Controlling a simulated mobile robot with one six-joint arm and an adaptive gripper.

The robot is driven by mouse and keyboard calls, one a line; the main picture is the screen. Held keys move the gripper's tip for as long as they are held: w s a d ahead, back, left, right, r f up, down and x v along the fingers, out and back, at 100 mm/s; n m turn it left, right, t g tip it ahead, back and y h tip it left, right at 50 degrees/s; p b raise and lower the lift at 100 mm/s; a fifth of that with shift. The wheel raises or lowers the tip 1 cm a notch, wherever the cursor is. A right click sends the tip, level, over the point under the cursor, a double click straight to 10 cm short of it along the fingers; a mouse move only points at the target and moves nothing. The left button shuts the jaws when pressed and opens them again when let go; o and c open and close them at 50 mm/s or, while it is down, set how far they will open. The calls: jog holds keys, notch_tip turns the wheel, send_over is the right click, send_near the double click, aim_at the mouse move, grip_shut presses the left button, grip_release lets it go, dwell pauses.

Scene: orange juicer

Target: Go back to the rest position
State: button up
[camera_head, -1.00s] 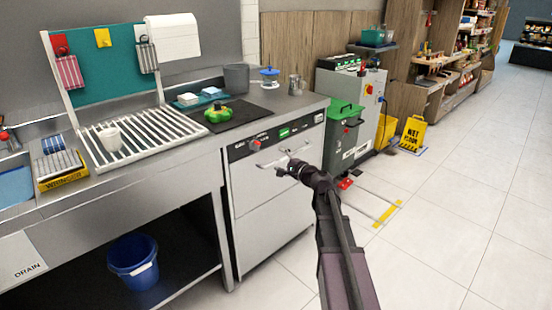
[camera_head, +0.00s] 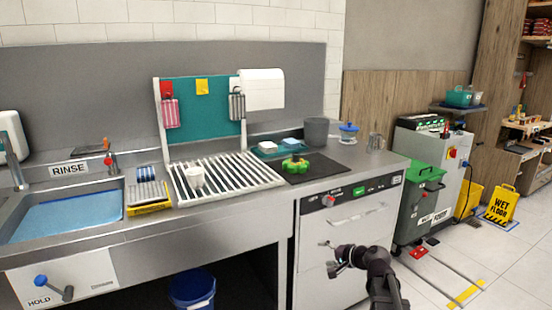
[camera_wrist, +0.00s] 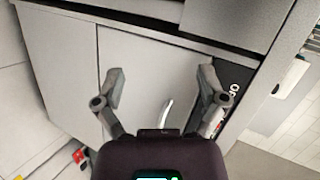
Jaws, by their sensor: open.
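My gripper (camera_head: 332,256) is in front of the steel under-counter machine (camera_head: 318,272), at the bottom of the head view. In the wrist view its two fingers (camera_wrist: 160,85) are spread apart with nothing between them. My gripper looks apart from the machine, though the exact gap is hard to tell.
A green-lidded bin (camera_head: 418,200) and a wet floor sign (camera_head: 502,204) stand right. Floor at lower right is mostly clear.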

jog(key=s+a+f+n+g+h, duration=0.35)
jog(key=s+f+n+g, duration=0.2)
jog(key=s+f, duration=0.4)
jog(key=s+d+n+g+h, duration=0.1)
jog(key=s+d+g+h, duration=0.15)
jog(key=s, duration=0.35)
jog(key=s+d+n+g+h, duration=0.1)
jog(key=s+d+h, duration=0.15)
jog(key=s, duration=0.35)
notch_tip(320, 180, up, 27)
jog(key=a+p, duration=0.1)
jog(key=p, duration=2.7)
jog(key=shift+w, duration=0.3)
jog(key=shift+f+h, duration=0.1)
jog(key=shift+h, duration=0.15)
